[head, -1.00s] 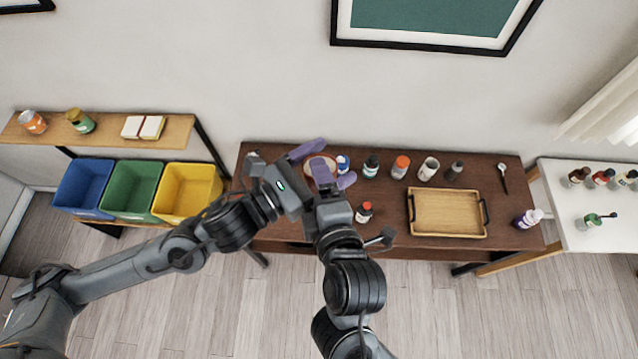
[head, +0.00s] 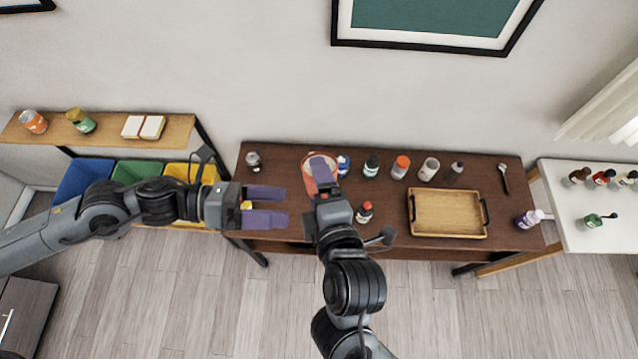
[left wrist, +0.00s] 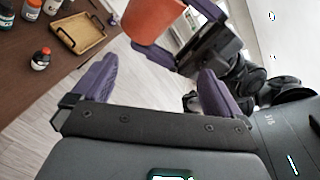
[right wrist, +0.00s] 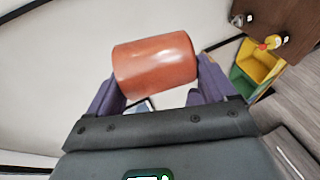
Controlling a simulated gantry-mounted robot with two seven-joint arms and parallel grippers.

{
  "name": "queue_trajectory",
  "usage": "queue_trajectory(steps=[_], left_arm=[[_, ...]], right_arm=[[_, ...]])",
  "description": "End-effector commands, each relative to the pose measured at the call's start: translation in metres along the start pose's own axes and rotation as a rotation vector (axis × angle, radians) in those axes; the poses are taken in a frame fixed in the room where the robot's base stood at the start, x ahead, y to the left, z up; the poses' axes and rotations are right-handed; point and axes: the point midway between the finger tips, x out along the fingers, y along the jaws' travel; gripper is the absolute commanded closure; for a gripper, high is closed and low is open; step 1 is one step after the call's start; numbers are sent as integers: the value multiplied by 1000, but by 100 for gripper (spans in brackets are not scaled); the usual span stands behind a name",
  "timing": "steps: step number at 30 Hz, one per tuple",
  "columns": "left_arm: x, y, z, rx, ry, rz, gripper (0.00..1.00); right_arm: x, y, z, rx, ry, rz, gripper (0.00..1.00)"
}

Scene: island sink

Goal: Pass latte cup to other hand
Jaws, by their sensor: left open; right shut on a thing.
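The latte cup (head: 312,185) is orange-red with a pale rim, partly hidden by my right gripper in the head view. My right gripper (head: 322,166) is shut on it above the dark table. The right wrist view shows the cup (right wrist: 155,65) between the purple fingers (right wrist: 160,90). My left gripper (head: 268,206) is open and empty, to the left of the cup, its fingers pointing toward it. In the left wrist view the cup (left wrist: 162,20) is beyond the open left fingers (left wrist: 150,85), apart from them.
Several bottles and jars, including an orange-capped one (head: 400,167), line the table's back. A wooden tray (head: 445,232) lies at right. A red-capped bottle (head: 364,212) stands close beside my right gripper. Yellow (head: 190,174), green (head: 135,170) and blue (head: 84,180) bins stand at left.

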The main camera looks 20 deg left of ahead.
Motion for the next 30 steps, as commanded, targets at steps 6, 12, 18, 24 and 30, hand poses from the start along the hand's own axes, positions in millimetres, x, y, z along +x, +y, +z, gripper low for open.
queue_trajectory(steps=[6,12,18,24,30], left_arm=[[-13,-2,-14,-219,84,-3,0],[-4,7,-16,-452,24,44,0],[10,24,-8,-645,-146,112,0],[18,51,0,-900,-391,195,0],[4,96,-16,-1381,-798,337,0]], right_arm=[[0,1,0,0,0,2,75],[0,0,0,0,0,2,75],[0,1,0,0,0,2,75],[0,1,0,0,0,2,75],[0,1,0,0,0,2,75]])
